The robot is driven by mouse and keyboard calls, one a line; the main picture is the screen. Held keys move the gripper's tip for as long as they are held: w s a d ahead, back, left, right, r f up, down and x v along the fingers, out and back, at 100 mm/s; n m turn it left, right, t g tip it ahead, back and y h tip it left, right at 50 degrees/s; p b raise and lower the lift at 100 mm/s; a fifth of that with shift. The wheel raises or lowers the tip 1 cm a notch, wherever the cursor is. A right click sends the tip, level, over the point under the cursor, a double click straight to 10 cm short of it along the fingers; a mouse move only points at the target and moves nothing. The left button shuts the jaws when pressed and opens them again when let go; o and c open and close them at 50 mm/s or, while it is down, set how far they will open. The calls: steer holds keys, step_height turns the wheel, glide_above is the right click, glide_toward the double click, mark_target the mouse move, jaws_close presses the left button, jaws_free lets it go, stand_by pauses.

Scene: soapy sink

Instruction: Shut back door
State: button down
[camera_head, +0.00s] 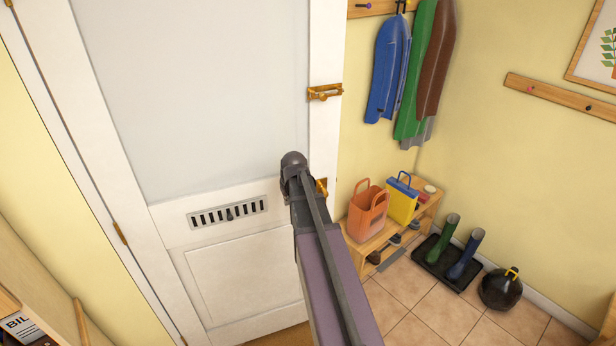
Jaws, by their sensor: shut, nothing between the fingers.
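The white back door (240,270) fills the left and middle of the view. It has a large pale upper panel, a slotted vent (228,212) and brass hinges on its left side. A brass bolt (325,92) sits high near its right edge. A brass handle or latch part (321,187) shows lower down, partly hidden by my arm. My gripper (292,163) is shut and empty, in front of the door's right side, just left of that brass part. I cannot tell whether it touches the door, or whether the door is fully closed.
Right of the door, a wooden bench (375,240) holds an orange bag (367,212) and a yellow-and-blue bag (402,203). Boots stand on a black tray (432,268) beside a round black object (500,289). Coats (425,75) hang above. Tiled floor (405,320) is clear in front.

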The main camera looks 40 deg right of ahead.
steer(key=p, duration=0.4)
glide_toward(312, 174)
steer(key=s+a+f, duration=0.2)
steer(key=a+f, duration=0.2)
steer(key=f, duration=0.1)
steer(key=shift+d+r+m+t+h, duration=0.2)
steer(key=shift+d+m+t+h, duration=0.1)
steer(key=shift+d+m+t, duration=0.1)
steer(key=shift+f+b, duration=0.15)
steer(key=shift+b, duration=0.2)
steer(key=b+x, duration=0.9)
steer(key=shift+w+f, duration=0.15)
steer(key=shift+f, duration=0.15)
